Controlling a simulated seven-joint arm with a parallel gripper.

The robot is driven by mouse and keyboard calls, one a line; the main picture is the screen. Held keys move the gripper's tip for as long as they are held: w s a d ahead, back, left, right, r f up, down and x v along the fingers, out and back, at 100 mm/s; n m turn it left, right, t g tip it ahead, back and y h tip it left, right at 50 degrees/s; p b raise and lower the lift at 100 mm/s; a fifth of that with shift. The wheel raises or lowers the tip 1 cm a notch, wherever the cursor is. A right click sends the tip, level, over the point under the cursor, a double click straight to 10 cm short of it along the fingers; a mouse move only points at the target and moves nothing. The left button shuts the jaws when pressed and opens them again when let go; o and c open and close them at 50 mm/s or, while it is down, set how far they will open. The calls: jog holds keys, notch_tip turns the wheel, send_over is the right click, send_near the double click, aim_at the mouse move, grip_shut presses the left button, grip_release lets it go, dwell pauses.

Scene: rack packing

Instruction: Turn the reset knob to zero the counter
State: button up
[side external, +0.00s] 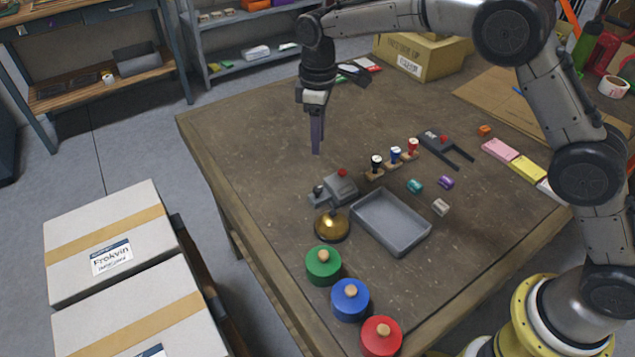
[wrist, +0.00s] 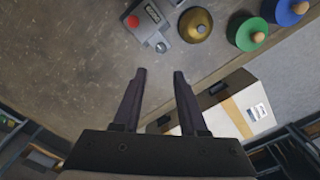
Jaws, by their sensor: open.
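The counter is a small grey box (side external: 341,187) with a red button on top, left of the middle of the table in the side view. It also shows at the top of the wrist view (wrist: 150,22), with a small number window whose digits I cannot read. My gripper (wrist: 159,73) is open and empty, apart from the counter. In the side view my gripper (side external: 316,151) points down, above and behind it.
A brass bell (side external: 332,226) stands close beside the counter, with a grey tray (side external: 391,222) to its right. Green (side external: 323,264), blue (side external: 350,300) and red (side external: 381,337) knobbed discs line the front edge. The table's left rear is clear.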

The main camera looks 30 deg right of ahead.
aim_at(318, 188)
notch_tip(318, 188, down, 14)
jog(key=shift+a+r, duration=0.1)
dwell(0.5)
grip_shut()
